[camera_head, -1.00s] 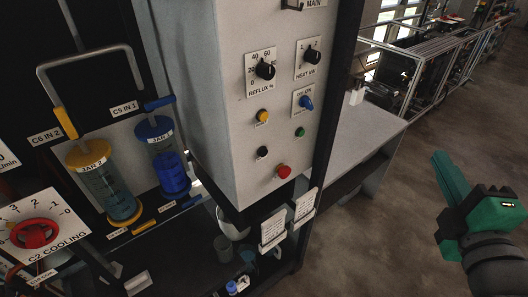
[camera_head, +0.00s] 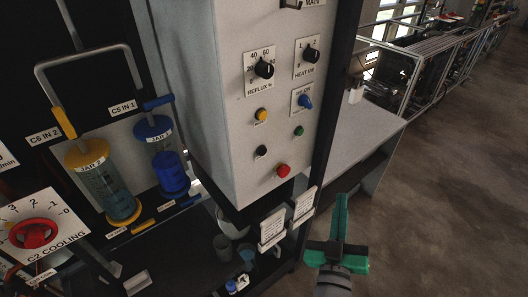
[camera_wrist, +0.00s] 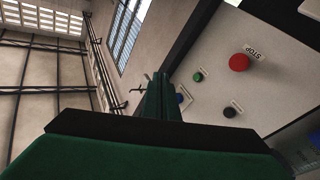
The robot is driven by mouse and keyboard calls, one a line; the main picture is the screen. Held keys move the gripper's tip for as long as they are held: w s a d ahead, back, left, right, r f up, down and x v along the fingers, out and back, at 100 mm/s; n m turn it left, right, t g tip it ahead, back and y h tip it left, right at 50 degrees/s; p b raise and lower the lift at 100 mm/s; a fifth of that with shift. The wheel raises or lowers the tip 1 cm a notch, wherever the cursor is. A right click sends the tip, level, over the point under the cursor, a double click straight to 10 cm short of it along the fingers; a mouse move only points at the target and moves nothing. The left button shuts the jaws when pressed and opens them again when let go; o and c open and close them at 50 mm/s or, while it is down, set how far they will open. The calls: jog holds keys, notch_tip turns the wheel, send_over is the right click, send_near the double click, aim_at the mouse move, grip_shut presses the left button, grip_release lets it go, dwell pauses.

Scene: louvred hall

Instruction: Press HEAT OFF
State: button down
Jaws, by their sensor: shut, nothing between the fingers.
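The white control panel (camera_head: 235,130) carries several buttons and knobs. A yellow button (camera_head: 261,115), a green button (camera_head: 299,131), a black button (camera_head: 261,151) and a red button (camera_head: 283,170) sit on its lower half. Their small labels are too small to read in the head view, so I cannot tell which is HEAT OFF. In the wrist view the red button (camera_wrist: 239,62) is marked STOP, with the green button (camera_wrist: 198,76) and black button (camera_wrist: 229,112) nearby. My green gripper (camera_head: 341,198) is shut and empty, right of and below the panel's buttons, apart from them.
A blue selector (camera_head: 305,102) and two black knobs, REFLUX (camera_head: 264,69) and HEAT kW (camera_head: 311,55), are above the buttons. Two white tags (camera_head: 272,228) hang below the panel. A dark post borders the panel's right side. A grey bench (camera_head: 365,135) stands behind; open floor lies right.

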jog(key=s+a+f+m+g+y, duration=0.1)
jog(key=s+a+f+m, duration=0.1)
jog(key=s+a+f, duration=0.5)
jog(key=s+a+f+m+g, duration=0.1)
jog(key=s+a+f+g, duration=0.15)
jog(key=a+f, duration=0.45)
jog(key=s+a+f+n+y, duration=0.1)
jog(key=s+f, duration=0.3)
jog(key=s, duration=0.5)
jog(key=s+a+f+n+y, duration=0.1)
jog(key=s+a+f+y, duration=0.2)
jog(key=s, duration=0.7)
jog(key=shift+s+a+f+y, duration=0.2)
jog(key=shift+a+f+y, duration=0.1)
jog(key=shift+a+f, duration=0.15)
jog(key=shift+w+g, duration=0.15)
jog(key=shift+g, duration=0.1)
